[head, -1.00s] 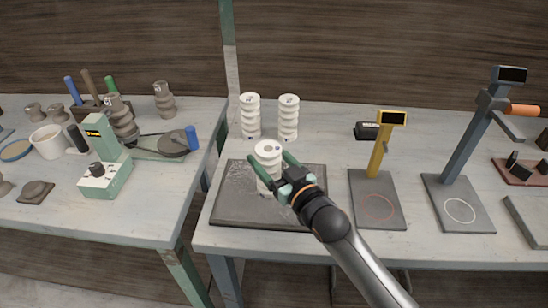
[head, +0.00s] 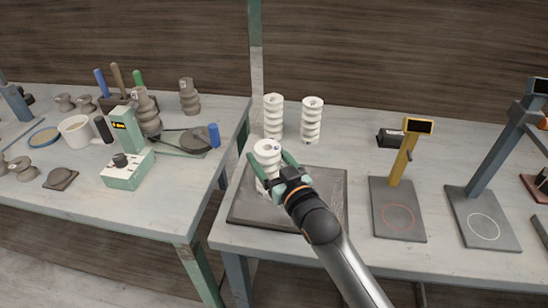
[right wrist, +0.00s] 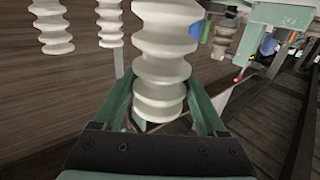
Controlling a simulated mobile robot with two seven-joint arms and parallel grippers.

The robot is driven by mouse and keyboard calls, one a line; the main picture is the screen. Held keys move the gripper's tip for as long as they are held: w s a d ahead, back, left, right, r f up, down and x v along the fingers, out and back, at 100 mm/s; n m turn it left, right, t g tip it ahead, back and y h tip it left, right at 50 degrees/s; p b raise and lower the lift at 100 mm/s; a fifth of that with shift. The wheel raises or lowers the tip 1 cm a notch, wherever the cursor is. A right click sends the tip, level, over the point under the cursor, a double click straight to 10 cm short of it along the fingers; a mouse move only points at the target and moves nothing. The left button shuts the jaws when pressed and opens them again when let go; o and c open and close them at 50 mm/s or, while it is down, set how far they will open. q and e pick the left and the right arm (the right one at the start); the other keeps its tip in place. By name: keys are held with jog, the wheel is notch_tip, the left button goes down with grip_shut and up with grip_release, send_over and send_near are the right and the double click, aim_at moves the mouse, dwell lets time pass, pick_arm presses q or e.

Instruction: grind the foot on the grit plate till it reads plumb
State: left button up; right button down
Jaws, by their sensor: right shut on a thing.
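My right gripper (head: 270,164) is shut on a white ribbed clay insulator (head: 267,148), with one green finger on each side. The insulator stands roughly upright over the left part of the dark grit plate (head: 322,205). Its foot is low at the plate, partly hidden by the fingers; I cannot tell whether it touches. The right wrist view shows the held insulator (right wrist: 160,55) between the fingers. A yellow-post gauge with a small display (head: 419,126) stands right of the plate; its reading is too small to read. My left gripper is out of view.
Two more white insulators (head: 273,117) (head: 312,120) stand behind the plate. A blue-post stand (head: 490,160) is at the right, and a small black box (head: 390,138) lies behind the yellow gauge. The left table holds a green device (head: 128,165) and brown pieces. A green post (head: 255,50) rises behind.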

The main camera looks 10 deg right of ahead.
aim_at(268, 147)
jog(key=shift+s+d+p, duration=1.65)
jog(key=shift+d+p, duration=0.55)
jog(key=shift+d, duration=3.55)
jog(key=shift+w+a, duration=0.4)
jog(key=shift+a, duration=1.05)
jog(key=shift+w+a, duration=0.45)
jog(key=shift+a, duration=1.05)
jog(key=shift+w+a, duration=0.4)
jog(key=shift+a, duration=1.05)
jog(key=shift+w+a+b, duration=0.2)
jog(key=shift+a+b, duration=0.05)
jog(key=shift+a, duration=0.45)
jog(key=shift+w+a+b, duration=0.2)
jog(key=shift+a+b, duration=0.05)
jog(key=shift+a, duration=0.45)
jog(key=shift+r, duration=0.1)
notch_tip(268, 147, up, 5)
jog(key=p, duration=0.5)
jog(key=shift+r, duration=0.1)
